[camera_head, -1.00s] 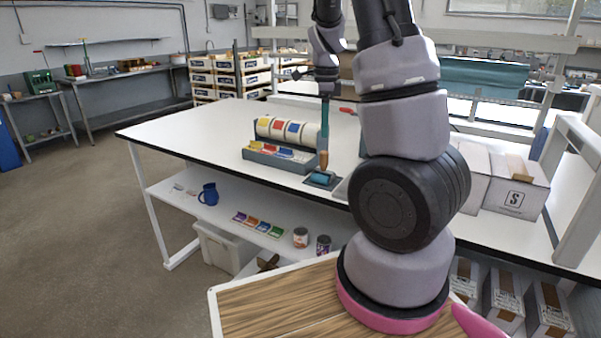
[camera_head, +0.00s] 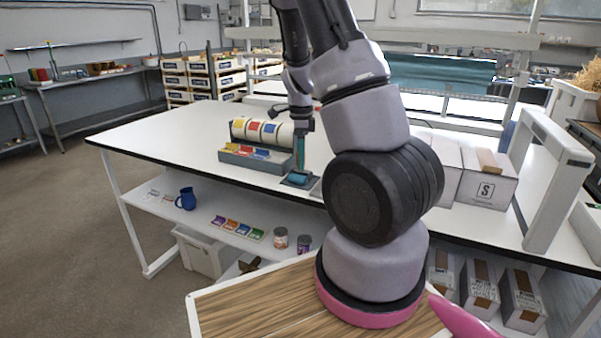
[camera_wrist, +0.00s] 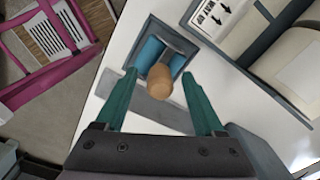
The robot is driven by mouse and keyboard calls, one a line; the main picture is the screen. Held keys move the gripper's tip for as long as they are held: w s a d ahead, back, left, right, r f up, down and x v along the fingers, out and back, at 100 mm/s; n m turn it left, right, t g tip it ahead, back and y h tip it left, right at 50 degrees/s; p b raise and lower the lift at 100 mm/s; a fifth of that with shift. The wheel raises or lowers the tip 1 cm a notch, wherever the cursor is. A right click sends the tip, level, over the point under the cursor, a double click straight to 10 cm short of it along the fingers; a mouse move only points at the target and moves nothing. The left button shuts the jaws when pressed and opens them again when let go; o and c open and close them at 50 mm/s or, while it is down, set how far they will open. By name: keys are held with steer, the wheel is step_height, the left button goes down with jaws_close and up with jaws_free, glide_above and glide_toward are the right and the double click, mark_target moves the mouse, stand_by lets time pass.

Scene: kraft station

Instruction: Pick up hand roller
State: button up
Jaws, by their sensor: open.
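The hand roller shows in the wrist view as a round wooden handle end (camera_wrist: 160,82) with a blue roller (camera_wrist: 151,55) behind it. It rests in a dark square tray (camera_wrist: 184,37) on the white bench. In the head view the blue roller (camera_head: 298,178) lies in its tray near the bench's front edge. My gripper (camera_wrist: 160,90) is open, with its two teal fingers on either side of the wooden handle and apart from it. In the head view my gripper (camera_head: 299,155) points down above the tray, and the handle is hidden there.
A grey rack (camera_head: 236,158) with white rolls and coloured labels stands just left of the tray on the bench (camera_head: 180,140). White boxes (camera_head: 487,183) stand at the right. The bench's left part is clear.

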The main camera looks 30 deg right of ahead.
steer(key=shift+c, duration=0.3)
jaws_close()
stand_by(1.1)
